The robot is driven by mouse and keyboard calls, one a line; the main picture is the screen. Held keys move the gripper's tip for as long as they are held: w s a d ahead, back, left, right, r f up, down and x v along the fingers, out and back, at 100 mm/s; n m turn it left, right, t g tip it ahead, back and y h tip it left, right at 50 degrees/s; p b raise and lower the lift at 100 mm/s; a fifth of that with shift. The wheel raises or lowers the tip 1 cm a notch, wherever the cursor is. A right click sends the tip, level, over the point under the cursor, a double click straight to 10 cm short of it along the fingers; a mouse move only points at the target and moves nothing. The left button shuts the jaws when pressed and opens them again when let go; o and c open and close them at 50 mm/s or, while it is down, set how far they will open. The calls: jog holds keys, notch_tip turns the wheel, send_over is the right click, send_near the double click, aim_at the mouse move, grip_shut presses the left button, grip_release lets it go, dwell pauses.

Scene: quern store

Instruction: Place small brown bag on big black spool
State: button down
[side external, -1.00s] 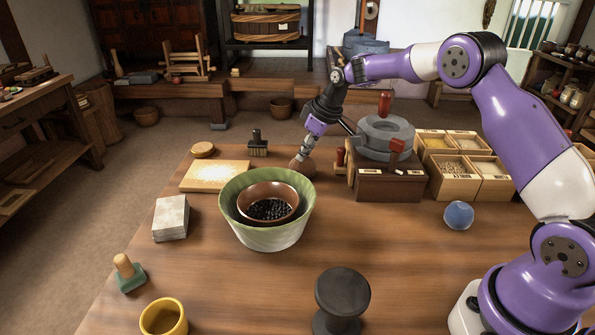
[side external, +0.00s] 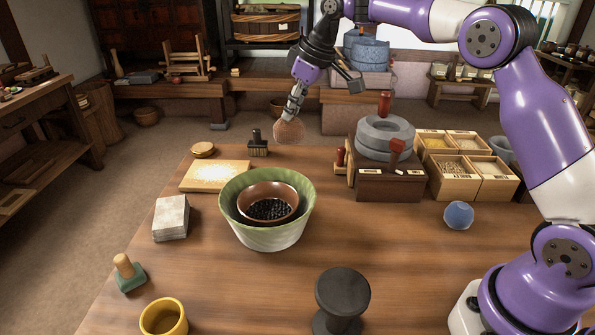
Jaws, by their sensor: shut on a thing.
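The small brown bag (side external: 290,133) hangs in the air under my gripper (side external: 294,112), above the far side of the table behind the green bowl. My gripper is shut on the top of the bag and points down. The big black spool (side external: 342,297) stands upright at the near edge of the table, right of the middle, and its round top is bare. My gripper and the bag are far behind the spool and a little to its left.
A green bowl (side external: 237,232) holding a brown bowl of dark beans stands mid-table. A yellow cup (side external: 163,318) stands near left. The wood around the spool is clear.

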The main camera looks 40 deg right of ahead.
jog(key=s+a+r+n+g+y, duration=0.1)
jog(key=s+a+r+n, duration=0.25)
jog(key=s+a, duration=0.5)
jog(key=s+a+r+n+y, duration=0.1)
jog(key=s+a+r+n, duration=0.1)
jog(key=s+a+r, duration=0.6)
jog(key=s+a+f+n+g, duration=0.1)
jog(key=s+a+n, duration=0.15)
jog(key=s, duration=0.95)
jog(key=s+a+f+n+g, duration=0.1)
jog(key=s+a+n, duration=0.15)
jog(key=s, duration=0.85)
jog(key=shift+y, duration=0.3)
jog(key=shift+w+d+f, duration=0.8)
jog(key=shift+w+f, duration=0.95)
jog(key=shift+f, duration=0.1)
jog(key=shift+w+d+f, duration=0.8)
jog(key=shift+w+f, duration=1)
jog(key=shift+f, duration=0.05)
jog(key=shift+w+d+f, duration=0.8)
jog(key=shift+w+f, duration=0.95)
jog(key=shift+f, duration=0.1)
jog(key=shift+f, duration=0.1)
jog(key=c, duration=0.8)
grip_release()
jog(key=shift+f, duration=0.1)
jog(key=shift+o, duration=0.2)
